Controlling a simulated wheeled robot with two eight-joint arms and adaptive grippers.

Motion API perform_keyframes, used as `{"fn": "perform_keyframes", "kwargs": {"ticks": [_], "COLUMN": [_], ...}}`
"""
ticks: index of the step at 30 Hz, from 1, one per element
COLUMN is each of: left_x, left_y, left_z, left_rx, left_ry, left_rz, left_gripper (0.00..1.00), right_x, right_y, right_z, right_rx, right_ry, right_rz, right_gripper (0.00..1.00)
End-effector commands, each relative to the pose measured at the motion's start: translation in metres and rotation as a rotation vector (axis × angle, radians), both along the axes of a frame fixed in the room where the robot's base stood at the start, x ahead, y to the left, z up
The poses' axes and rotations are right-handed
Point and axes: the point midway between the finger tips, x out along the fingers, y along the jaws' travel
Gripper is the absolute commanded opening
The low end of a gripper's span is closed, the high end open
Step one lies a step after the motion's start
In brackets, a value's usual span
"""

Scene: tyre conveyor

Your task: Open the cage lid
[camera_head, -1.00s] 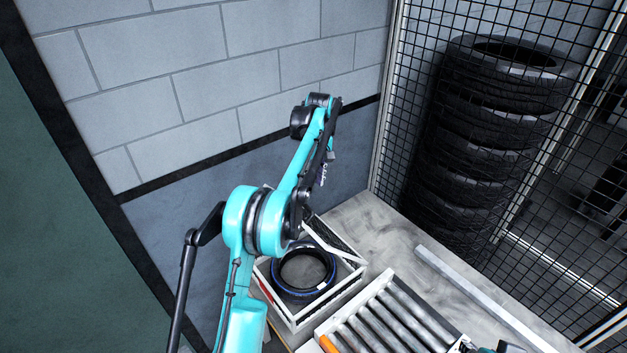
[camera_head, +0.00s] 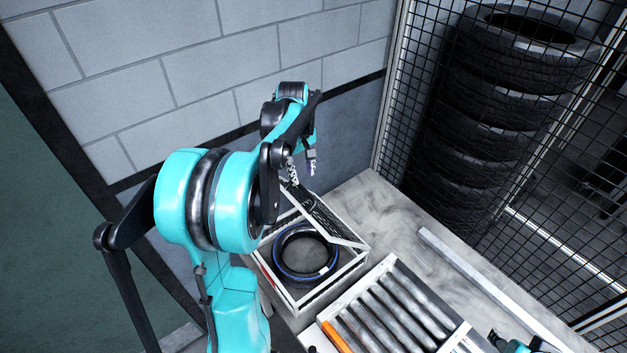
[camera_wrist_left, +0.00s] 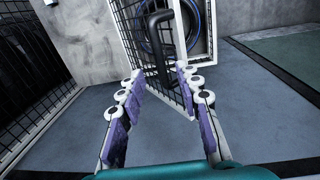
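The cage (camera_head: 318,297) is a white-framed box on the table, with a black, blue-ringed tyre (camera_head: 280,262) inside. Its mesh lid (camera_head: 325,216) stands tilted up at the far side, leaving the tyre in sight from above. My left gripper (camera_head: 301,170) is just above the lid's upper end. In the left wrist view, its purple-padded fingers (camera_wrist_left: 157,88) are spread apart. The lid's black bar handle (camera_wrist_left: 155,48) lies ahead, in line with the gap; I cannot tell whether anything touches. Part of my right arm (camera_head: 512,345) shows at the bottom right; its fingers are unclear.
A roller conveyor (camera_head: 390,310) with an orange part (camera_head: 336,337) lies right of the cage. A metal rail (camera_head: 485,280) runs along the table (camera_head: 375,210). A mesh fence (camera_head: 405,100) and stacked tyres (camera_head: 485,110) stand behind. A block wall is at the left.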

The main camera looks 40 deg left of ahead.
Motion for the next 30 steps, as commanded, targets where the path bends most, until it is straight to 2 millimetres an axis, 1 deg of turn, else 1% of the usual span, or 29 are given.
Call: {"fn": "perform_keyframes", "kwargs": {"ticks": [6,9,12,16,23,24,27,30], "left_x": [0.004,0.005,0.006,0.006,0.006,0.006,0.006,0.006], "left_y": [-0.001,-0.001,-0.001,-0.002,-0.001,-0.001,-0.001,-0.001], "left_z": [-0.037,-0.051,-0.061,-0.067,-0.068,-0.068,-0.068,-0.068], "left_rx": [0.000,0.000,0.000,0.000,0.000,0.000,0.000,0.000], "left_ry": [0.000,0.001,0.001,0.001,0.001,0.001,0.001,0.001], "left_rz": [-0.001,-0.002,-0.002,-0.002,-0.001,-0.001,-0.001,-0.001], "left_gripper": [0.34,0.34,0.34,0.34,0.34,0.24,0.00,0.00], "right_x": [0.000,0.000,0.000,0.000,0.000,0.000,0.000,0.000], "right_y": [0.000,0.000,0.000,0.000,0.000,0.000,0.000,0.000], "right_z": [0.001,0.002,0.003,0.003,0.003,0.003,0.003,0.003], "right_rx": [0.000,0.000,0.000,0.000,0.000,0.000,0.000,0.000], "right_ry": [0.000,0.000,0.000,0.000,0.000,0.000,0.000,0.000], "right_rz": [0.000,0.000,0.000,0.000,0.000,0.000,0.000,0.000], "right_gripper": [0.40,0.40,0.40,0.40,0.40,0.40,0.40,0.40]}}
